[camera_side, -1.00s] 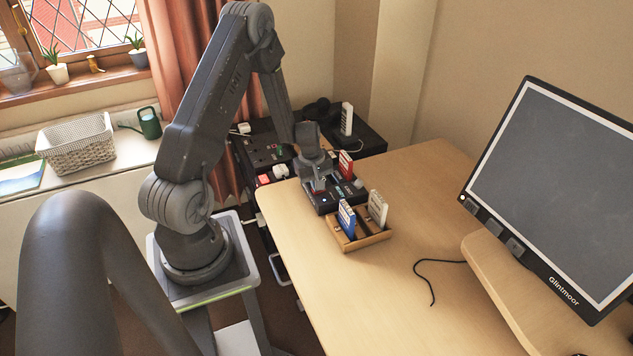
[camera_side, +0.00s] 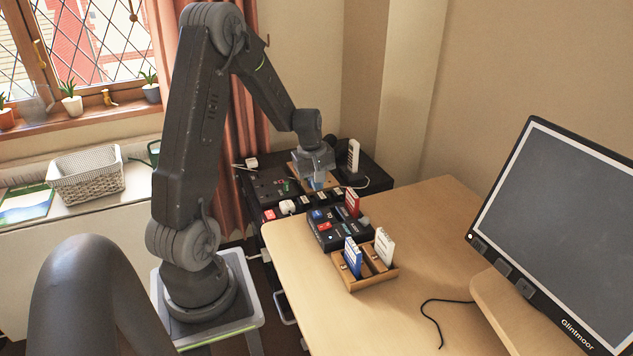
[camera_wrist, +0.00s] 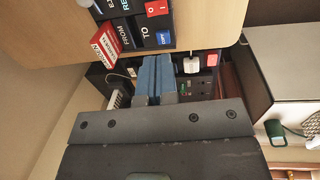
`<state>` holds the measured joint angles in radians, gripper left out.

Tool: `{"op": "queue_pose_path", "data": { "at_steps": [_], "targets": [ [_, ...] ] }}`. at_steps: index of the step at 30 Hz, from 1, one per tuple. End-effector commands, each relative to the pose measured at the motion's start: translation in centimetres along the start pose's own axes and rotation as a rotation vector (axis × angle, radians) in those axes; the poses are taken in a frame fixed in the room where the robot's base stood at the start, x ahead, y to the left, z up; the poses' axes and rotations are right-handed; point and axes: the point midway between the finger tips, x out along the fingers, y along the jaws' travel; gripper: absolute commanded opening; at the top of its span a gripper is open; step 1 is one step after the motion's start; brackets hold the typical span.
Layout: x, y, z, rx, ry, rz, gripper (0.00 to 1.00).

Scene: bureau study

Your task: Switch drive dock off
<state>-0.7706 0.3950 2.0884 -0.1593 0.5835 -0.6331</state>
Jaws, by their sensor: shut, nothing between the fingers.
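The drive dock (camera_side: 338,238) is a dark box on the desk near its left edge. A red cartridge (camera_side: 352,204) stands upright in it; it also shows in the wrist view (camera_wrist: 104,41). The dock's red switch (camera_side: 324,227) carries I and O marks in the wrist view (camera_wrist: 157,8); which side is pressed I cannot tell. Labels FROM and TO and a blue button (camera_wrist: 164,38) lie beside it. My gripper (camera_side: 319,186), with blue fingers shut and empty, hangs above and beyond the dock, apart from it; the fingers show in the wrist view (camera_wrist: 155,68).
A wooden tray (camera_side: 367,284) with a blue cartridge (camera_side: 352,257) and a white one (camera_side: 384,247) sits in front of the dock. A black cabinet with sockets, a white plug (camera_side: 287,207) and a white upright device (camera_side: 353,157) stands beyond the desk. A monitor (camera_side: 555,225) stands right.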

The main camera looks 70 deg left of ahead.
Motion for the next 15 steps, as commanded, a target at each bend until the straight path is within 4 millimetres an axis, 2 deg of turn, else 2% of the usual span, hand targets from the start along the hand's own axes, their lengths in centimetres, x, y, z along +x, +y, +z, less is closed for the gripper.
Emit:
{"op": "queue_pose_path", "data": {
  "at_steps": [8, 15],
  "targets": [
    [0.0, 0.0, 0.0, 0.000, 0.000, 0.000, 0.00],
    [-0.1, 1.6, -0.2, 0.003, 0.002, 0.003, 0.00]
  ]
}}
